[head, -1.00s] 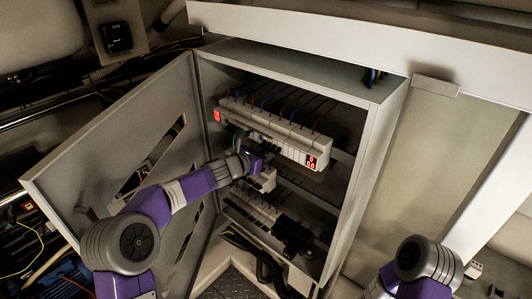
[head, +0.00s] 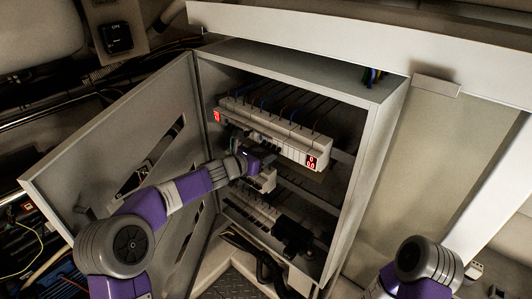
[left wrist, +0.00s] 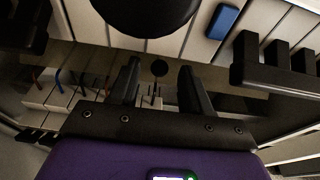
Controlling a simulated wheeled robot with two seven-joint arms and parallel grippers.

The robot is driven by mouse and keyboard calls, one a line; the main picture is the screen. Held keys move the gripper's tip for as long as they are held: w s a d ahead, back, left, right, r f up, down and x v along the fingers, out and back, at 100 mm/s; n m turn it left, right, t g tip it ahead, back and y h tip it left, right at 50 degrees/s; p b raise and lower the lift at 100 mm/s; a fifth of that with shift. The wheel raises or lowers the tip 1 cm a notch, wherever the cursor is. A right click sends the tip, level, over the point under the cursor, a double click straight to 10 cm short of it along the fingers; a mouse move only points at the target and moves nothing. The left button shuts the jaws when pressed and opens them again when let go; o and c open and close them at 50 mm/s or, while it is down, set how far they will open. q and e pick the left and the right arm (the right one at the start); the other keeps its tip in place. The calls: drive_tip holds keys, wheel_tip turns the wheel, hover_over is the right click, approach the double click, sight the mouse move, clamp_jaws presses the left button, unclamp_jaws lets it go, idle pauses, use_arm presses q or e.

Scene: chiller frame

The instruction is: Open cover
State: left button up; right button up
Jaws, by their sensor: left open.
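The grey cabinet (head: 385,130) stands open. Its door (head: 95,150), with slanted slots, is swung out to the left. I cannot tell a separate cover apart inside. My left arm reaches across the door into the cabinet, and my left gripper (head: 268,158) is just below the upper row of white modules (head: 275,133). In the left wrist view the two dark fingers of my left gripper (left wrist: 160,85) are apart with nothing held between them. A black rounded part (left wrist: 145,10) and a blue button (left wrist: 222,20) lie beyond the fingers. My right gripper is out of view.
A lower row of modules (head: 250,208) and a black block (head: 292,232) sit below my left gripper. Red displays (head: 312,161) glow on the upper row. Black cables (head: 262,258) hang at the cabinet's bottom. A pale beam (head: 350,45) crosses above.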

use_arm(q)
drive_tip(key=v, duration=0.6)
drive_tip(key=shift+s+a+b, duration=0.2)
drive_tip(key=shift+s+b, duration=0.1)
drive_tip(key=shift+b, duration=0.05)
